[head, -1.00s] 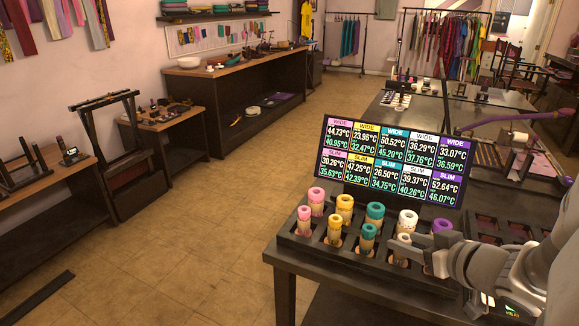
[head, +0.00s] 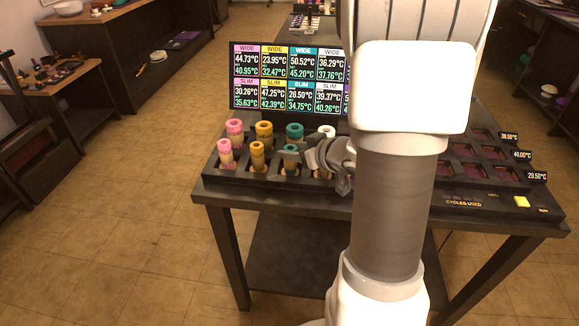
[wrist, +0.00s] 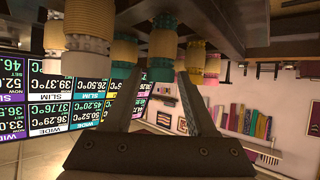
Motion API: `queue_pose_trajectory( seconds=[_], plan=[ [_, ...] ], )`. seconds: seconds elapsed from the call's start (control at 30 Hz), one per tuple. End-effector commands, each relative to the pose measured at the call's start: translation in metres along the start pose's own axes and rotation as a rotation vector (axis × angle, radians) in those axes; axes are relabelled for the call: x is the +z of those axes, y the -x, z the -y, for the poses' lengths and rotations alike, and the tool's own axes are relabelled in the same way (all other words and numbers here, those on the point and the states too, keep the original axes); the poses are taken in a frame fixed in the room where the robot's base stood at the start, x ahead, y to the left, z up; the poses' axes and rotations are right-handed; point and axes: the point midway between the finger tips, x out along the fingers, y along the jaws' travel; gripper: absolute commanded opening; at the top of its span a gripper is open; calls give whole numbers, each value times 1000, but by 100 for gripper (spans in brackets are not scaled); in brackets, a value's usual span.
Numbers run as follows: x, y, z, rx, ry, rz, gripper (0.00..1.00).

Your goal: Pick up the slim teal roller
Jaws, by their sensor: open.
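The slim teal roller (head: 290,151), a tan cylinder with a teal end, stands upright in the front row of the dark rack (head: 262,176). My gripper (head: 309,155) is just to its right in the head view, its fingers level with the roller's upper part. In the wrist view, which is upside down, the slim teal roller (wrist: 160,68) shows between the tips of my open gripper (wrist: 161,76). Nothing is held. Whether a finger touches it I cannot tell. The wide teal roller (head: 294,132) stands right behind it.
Slim yellow (head: 257,152) and slim pink (head: 225,150) rollers stand to the left, with wide yellow (head: 264,131) and wide pink (head: 234,128) behind. A white roller (head: 327,131) is close behind my gripper. The temperature display (head: 288,78) rises behind the rack.

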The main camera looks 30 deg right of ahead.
Motion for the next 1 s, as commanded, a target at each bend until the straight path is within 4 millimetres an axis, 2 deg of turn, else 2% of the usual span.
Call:
queue_pose_trajectory(
  seconds=[0.17, 0.4, 0.67, 0.9, 0.97, 1.0],
  plan=[
    [4, -16, 1, -2, 1, 0, 57],
    [6, -50, 1, -1, 1, 1, 57],
    [4, -51, 0, 1, 0, -1, 55],
    [4, -51, 0, 0, 0, -1, 12],
    [4, -51, 0, 0, 0, -1, 1],
    [4, -51, 0, 0, 0, -1, 0]
  ],
)
